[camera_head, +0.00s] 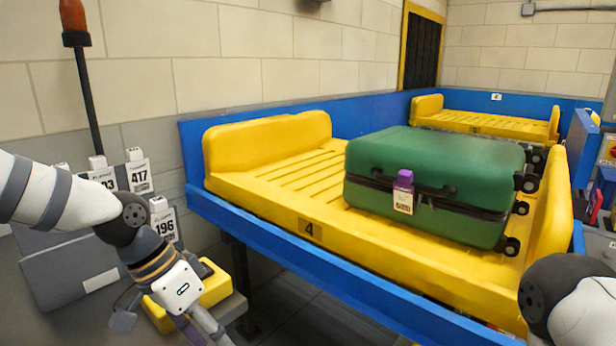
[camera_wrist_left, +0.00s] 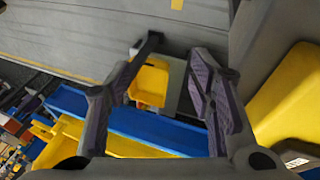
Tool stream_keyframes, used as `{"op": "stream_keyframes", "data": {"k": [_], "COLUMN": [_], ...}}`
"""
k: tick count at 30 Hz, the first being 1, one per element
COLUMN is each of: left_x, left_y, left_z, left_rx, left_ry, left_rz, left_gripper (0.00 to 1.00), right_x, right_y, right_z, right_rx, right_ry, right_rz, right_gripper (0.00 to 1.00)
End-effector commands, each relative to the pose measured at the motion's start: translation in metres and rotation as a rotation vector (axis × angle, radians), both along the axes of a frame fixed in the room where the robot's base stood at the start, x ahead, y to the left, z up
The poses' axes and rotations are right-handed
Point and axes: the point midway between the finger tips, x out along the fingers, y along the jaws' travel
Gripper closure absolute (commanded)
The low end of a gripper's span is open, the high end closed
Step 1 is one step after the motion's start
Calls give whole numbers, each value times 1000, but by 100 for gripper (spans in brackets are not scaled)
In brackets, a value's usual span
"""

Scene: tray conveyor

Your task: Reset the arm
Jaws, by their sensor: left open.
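My left arm (camera_head: 60,195) comes in from the left and bends down over the grey desk. My left gripper (camera_head: 205,332) points down at the lower edge of the head view, partly cut off. In the left wrist view, my left gripper (camera_wrist_left: 166,68) has its two fingers spread apart with nothing held between them. A yellow object (camera_wrist_left: 150,80) shows beyond the gap, well past the fingertips. My right arm (camera_head: 568,300) shows only in part at the lower right; its gripper is out of view.
A green suitcase (camera_head: 440,165) with a purple tag (camera_head: 403,190) lies on yellow tray 4 (camera_head: 240,190), on the blue conveyor (camera_head: 330,285). Numbered tags (camera_head: 163,220) stand in a grey holder (camera_head: 70,280). A yellow block (camera_head: 213,285) sits near my left wrist. Another yellow tray (camera_head: 480,122) is behind.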

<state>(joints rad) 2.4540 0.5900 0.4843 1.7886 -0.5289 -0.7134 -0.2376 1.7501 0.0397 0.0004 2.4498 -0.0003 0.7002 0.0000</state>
Motion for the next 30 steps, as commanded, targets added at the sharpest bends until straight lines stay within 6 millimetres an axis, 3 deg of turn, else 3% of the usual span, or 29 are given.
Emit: {"op": "stream_keyframes", "data": {"k": [1,3,5,7,9,12,15,19,30], "left_x": [-26,-66,-108,-162,-215,-276,-311,-325,-324], "left_y": [-15,-29,-34,-29,-13,19,45,60,59], "left_z": [-43,-98,-141,-184,-213,-233,-235,-234,-234], "left_rx": [-3,-6,15,68,151,280,378,427,424], "left_ry": [70,154,221,287,327,338,319,297,293], "left_rz": [32,118,205,312,413,514,563,584,585], "left_gripper": [51,51,51,51,51,51,51,51,51], "right_x": [0,0,0,0,0,0,0,0,0], "right_y": [0,0,0,0,0,0,0,0,0], "right_z": [0,0,0,0,0,1,1,1,1], "right_rx": [0,-1,-1,0,0,0,0,0,0], "right_ry": [0,-1,-1,-1,-2,-2,-2,-2,-1], "right_rz": [-1,-1,-1,0,0,0,0,-1,0], "right_gripper": [51,51,51,51,51,51,51,51,51]}}
